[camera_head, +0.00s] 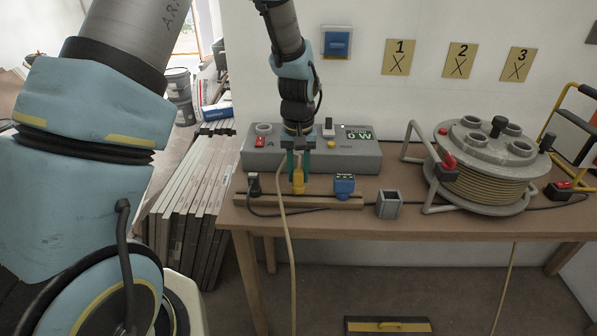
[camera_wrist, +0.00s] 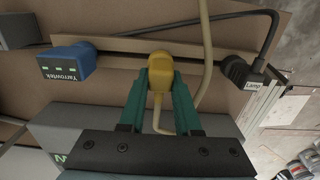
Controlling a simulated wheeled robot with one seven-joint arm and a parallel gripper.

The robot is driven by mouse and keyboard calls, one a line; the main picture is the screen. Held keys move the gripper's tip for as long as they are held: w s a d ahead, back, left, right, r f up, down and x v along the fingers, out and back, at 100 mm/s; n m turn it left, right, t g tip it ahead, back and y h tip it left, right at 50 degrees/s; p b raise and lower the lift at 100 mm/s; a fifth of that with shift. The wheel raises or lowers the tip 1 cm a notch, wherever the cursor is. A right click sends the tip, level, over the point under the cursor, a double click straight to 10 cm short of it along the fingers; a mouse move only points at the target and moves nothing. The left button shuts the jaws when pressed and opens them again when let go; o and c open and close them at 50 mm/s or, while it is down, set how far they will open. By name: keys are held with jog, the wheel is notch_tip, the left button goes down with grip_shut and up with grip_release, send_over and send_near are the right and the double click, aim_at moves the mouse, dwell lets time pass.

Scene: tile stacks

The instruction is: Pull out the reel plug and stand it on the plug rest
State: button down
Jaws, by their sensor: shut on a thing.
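A yellow plug (camera_head: 298,181) on a beige cable is between the green fingers of my gripper (camera_head: 299,172), which is shut on it. In the wrist view the yellow plug (camera_wrist: 159,72) is at the fingertips (camera_wrist: 160,85), over the wooden plug rest (camera_wrist: 120,46). In the head view the plug is upright at the plug rest (camera_head: 325,202), between a black plug (camera_head: 254,184) and a blue plug (camera_head: 344,185). I cannot tell whether its underside touches the rest. The cable reel (camera_head: 485,165), wound with beige cable, stands at the table's right.
A grey socket box (camera_head: 365,158) with a red switch and a display reading 0 W stands behind the rest. A small grey open cube (camera_head: 389,204) sits right of it. The black plug's dark cable runs along the table. The beige cable hangs over the front edge.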

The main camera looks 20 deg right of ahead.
jog(key=shift+f+b, duration=0.4)
jog(key=shift+f, duration=0.3)
jog(key=c, duration=0.5)
grip_release()
jog(key=shift+r, duration=0.1)
jog(key=shift+r+p, duration=2.3)
jog(key=shift+r, duration=0.65)
